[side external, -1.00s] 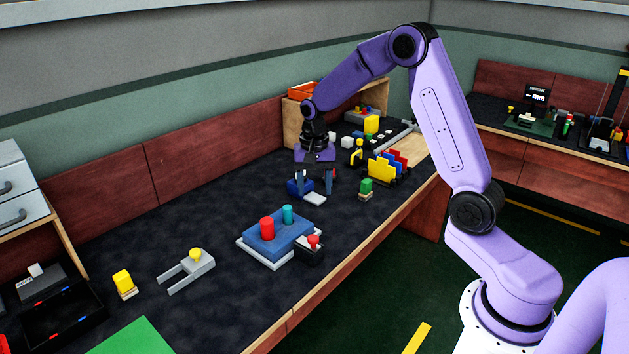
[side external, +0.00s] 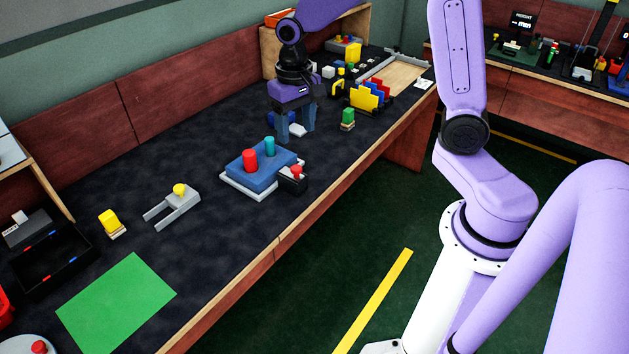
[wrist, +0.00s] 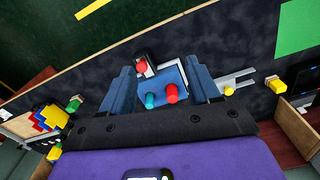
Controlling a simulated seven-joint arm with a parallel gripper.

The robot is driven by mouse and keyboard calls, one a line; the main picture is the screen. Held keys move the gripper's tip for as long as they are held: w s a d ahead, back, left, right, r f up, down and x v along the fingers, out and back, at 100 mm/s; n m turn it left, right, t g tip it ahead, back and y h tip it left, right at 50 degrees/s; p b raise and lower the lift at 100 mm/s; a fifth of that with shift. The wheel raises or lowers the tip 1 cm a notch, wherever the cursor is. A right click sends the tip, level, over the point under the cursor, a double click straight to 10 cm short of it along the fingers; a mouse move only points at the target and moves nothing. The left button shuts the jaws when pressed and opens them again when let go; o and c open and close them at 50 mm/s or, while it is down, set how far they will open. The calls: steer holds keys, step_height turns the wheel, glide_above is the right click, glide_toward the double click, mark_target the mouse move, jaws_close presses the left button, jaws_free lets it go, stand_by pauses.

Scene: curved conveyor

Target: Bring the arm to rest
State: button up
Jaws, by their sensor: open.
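My gripper (side external: 296,125) hangs over the dark bench, its two blue-grey fingers spread apart with nothing between them. In the side view it is just behind the blue block fixture (side external: 258,165), which carries a red cylinder (side external: 249,160) and a teal cylinder (side external: 269,146). In the wrist view the open fingers of my gripper (wrist: 165,75) frame that fixture, with the red cylinder (wrist: 171,93) and teal cylinder (wrist: 152,101) between and beyond them. My elbow runs out of the top of the side view.
A black box with a red button (side external: 293,178) stands by the fixture. A grey fork with a yellow knob (side external: 175,205), a yellow block (side external: 110,222) and a green mat (side external: 117,302) lie left. Coloured plates in a rack (side external: 368,96) and a green block (side external: 348,117) stand right.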

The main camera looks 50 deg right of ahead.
steer(key=s+a+r+n, duration=0.1)
steer(key=s+n, duration=0.6)
steer(key=s, duration=0.5)
steer(key=s+a+r+n, duration=0.1)
steer(key=s+a+n, duration=0.1)
steer(key=s+n, duration=0.6)
steer(key=s, duration=0.5)
stand_by(0.4)
